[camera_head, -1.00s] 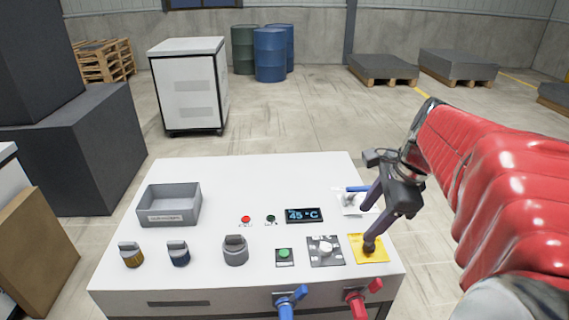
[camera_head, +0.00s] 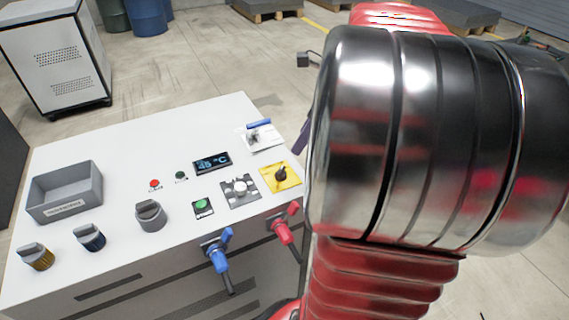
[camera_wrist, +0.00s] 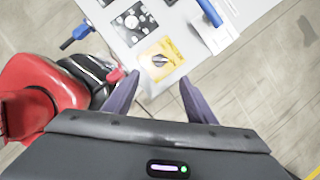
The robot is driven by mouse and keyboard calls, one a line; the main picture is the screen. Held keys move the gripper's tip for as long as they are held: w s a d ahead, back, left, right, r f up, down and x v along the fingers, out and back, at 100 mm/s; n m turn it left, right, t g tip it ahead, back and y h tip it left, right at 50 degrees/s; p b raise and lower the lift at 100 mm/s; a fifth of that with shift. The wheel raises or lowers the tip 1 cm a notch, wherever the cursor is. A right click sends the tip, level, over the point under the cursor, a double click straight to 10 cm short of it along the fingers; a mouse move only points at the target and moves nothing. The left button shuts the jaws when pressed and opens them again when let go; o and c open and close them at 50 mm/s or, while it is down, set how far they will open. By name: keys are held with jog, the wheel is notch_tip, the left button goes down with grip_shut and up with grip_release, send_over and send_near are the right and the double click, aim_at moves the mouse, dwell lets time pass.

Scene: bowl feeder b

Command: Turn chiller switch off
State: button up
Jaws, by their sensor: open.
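A yellow plate with a black rotary knob (camera_head: 281,174) is at the right front of the white panel top; which switch is the chiller switch I cannot read for certain. The yellow plate also shows in the wrist view (camera_wrist: 159,53), with its knob pointer lying roughly sideways. My gripper (camera_wrist: 159,78) is open and empty, its two purple fingers apart on either side below the plate in that picture. In the head view my arm hides most of the gripper; only a bit of a purple finger shows beside the panel's right edge.
A white knob plate (camera_head: 240,190), green button (camera_head: 202,206) and temperature display (camera_head: 212,162) are near the yellow plate. A blue-handled switch (camera_head: 259,133) stands behind it. Blue (camera_head: 219,250) and red (camera_head: 285,228) valve handles stick out in front. A grey tray (camera_head: 64,212) is left.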

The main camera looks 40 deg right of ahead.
aim_at(282, 170)
jog(key=x, duration=1.3)
jog(key=shift+c, duration=0.4)
